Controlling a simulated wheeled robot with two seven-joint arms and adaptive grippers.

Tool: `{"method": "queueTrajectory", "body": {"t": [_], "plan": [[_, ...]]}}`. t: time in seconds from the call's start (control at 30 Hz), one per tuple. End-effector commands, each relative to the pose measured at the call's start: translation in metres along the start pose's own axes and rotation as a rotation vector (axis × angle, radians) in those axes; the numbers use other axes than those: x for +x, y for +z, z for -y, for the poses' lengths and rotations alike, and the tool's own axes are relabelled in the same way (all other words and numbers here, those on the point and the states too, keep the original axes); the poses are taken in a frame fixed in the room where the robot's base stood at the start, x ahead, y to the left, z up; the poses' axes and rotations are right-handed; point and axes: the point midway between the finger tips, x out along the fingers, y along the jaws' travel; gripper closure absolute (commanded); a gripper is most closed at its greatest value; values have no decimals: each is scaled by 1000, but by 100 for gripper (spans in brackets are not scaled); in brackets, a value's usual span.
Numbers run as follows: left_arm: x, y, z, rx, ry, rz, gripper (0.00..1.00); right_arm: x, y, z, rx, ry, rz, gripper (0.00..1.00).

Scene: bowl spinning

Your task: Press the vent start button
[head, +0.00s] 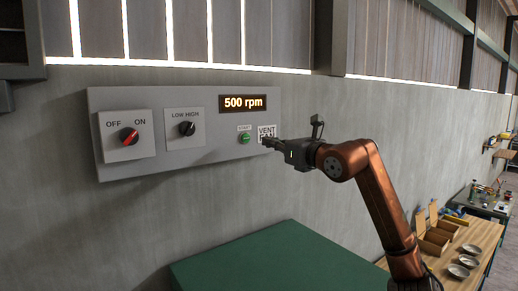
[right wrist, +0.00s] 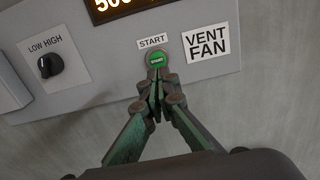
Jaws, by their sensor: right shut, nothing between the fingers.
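The green start button (head: 245,138) sits on the grey wall panel (head: 200,160), under a small START label. It also shows in the right wrist view (right wrist: 155,59), just past my fingertips. My right gripper (head: 268,142) is shut and empty. In the head view its tips are to the right of the button, in front of the VENT FAN label (right wrist: 206,44). In the right wrist view the tips (right wrist: 157,80) overlap the lower edge of the button; I cannot tell whether they touch it. My left gripper is not in view.
The panel also carries an OFF/ON knob (head: 129,136), a LOW/HIGH knob (head: 187,129) and a display (head: 243,103) reading 500 rpm. A green surface (head: 280,262) lies below the panel. A wooden bench (head: 482,233) with metal bowls (head: 459,271) stands at the right.

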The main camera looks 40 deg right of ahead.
Motion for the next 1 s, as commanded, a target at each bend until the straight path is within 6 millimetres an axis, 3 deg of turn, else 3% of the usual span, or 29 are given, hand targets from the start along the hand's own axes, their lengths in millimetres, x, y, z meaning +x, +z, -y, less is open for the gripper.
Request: {"method": "queueTrajectory", "body": {"t": [0.13,0.33,1.0], "plan": [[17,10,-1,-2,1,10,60,-27,-4,-2,-2,2,-1,100],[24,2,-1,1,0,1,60,-49,-2,-2,0,2,-2,100],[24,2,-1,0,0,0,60,-54,-1,-2,1,4,-2,100]]}}
